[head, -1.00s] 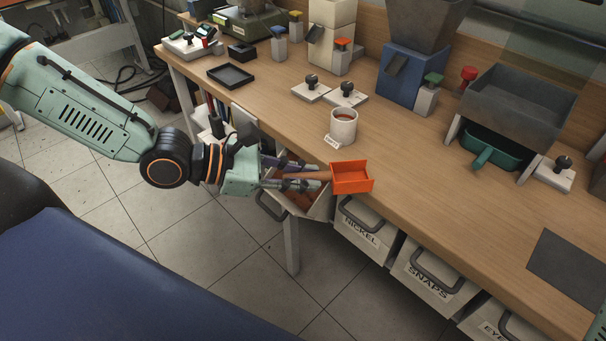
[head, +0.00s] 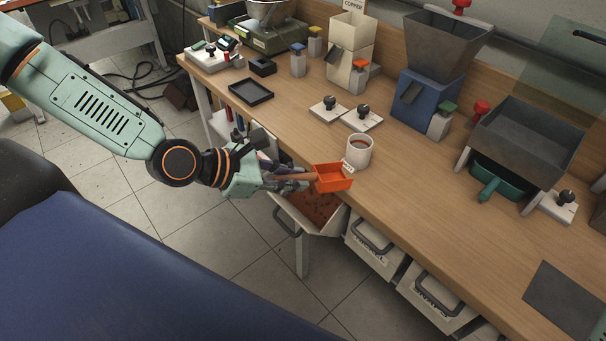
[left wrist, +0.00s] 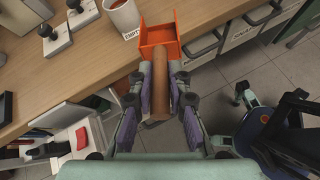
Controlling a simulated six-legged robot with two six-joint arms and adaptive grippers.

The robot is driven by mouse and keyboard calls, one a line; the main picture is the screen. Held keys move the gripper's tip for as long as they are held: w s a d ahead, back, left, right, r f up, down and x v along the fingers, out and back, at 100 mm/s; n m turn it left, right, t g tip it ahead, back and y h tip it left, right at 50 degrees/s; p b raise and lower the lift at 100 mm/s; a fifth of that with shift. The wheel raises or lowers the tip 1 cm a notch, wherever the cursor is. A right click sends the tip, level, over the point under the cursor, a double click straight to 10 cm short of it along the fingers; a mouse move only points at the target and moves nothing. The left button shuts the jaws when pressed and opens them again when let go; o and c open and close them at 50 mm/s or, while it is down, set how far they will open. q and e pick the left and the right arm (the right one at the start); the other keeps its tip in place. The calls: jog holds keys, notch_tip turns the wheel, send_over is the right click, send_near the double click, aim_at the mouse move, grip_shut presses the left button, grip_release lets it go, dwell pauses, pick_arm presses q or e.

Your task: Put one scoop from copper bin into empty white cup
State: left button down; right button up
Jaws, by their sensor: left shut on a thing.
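My left gripper (head: 290,180) is shut on the wooden handle (left wrist: 158,95) of an orange scoop (head: 335,178). The scoop is held roughly level at the table's front edge, beside the white cup and above the open bin. Its tray (left wrist: 160,35) looks empty in the left wrist view. The white cup (head: 358,152) stands upright on the table, with a tag reading EMPTY (left wrist: 131,34), but reddish-brown material shows inside it. The open bin (head: 338,222) below the table edge holds reddish-brown pieces; its label is hidden. My right gripper is out of view.
Closed bins (head: 372,246) hang under the table (head: 440,215) to the right. Knobbed white plates (head: 328,108) stand behind the cup, and a white hopper marked COPPER (head: 348,50) farther back. A teal scoop (head: 488,190) lies under a grey tray (head: 528,138). Table right of the cup is clear.

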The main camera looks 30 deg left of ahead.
pick_arm(q)
jog(key=s+a+f+n+g+y+p, duration=0.1)
jog(key=a+f+y+p, duration=0.15)
jog(key=a, duration=0.35)
jog(key=s+a+f+n+y+p, duration=0.1)
jog(key=s+a+p, duration=0.1)
jog(key=a+p, duration=0.3)
jog(key=shift+m+g, duration=0.3)
jog(key=shift+g, duration=0.2)
jog(key=b+x, duration=0.4)
jog(key=b, duration=0.2)
jog(key=b+x, duration=0.3)
jog(key=b, duration=0.4)
jog(key=w+d+r+b+x, duration=0.1)
jog(key=b+x, duration=0.3)
jog(key=b, duration=0.2)
jog(key=shift+w+d+f+b, duration=0.1)
jog(key=shift+w+d+b, duration=0.05)
jog(key=shift+d+b, duration=0.15)
jog(key=shift+w+d+f+b, duration=0.55)
jog(key=shift+w+b, duration=0.2)
jog(key=shift+b, duration=2)
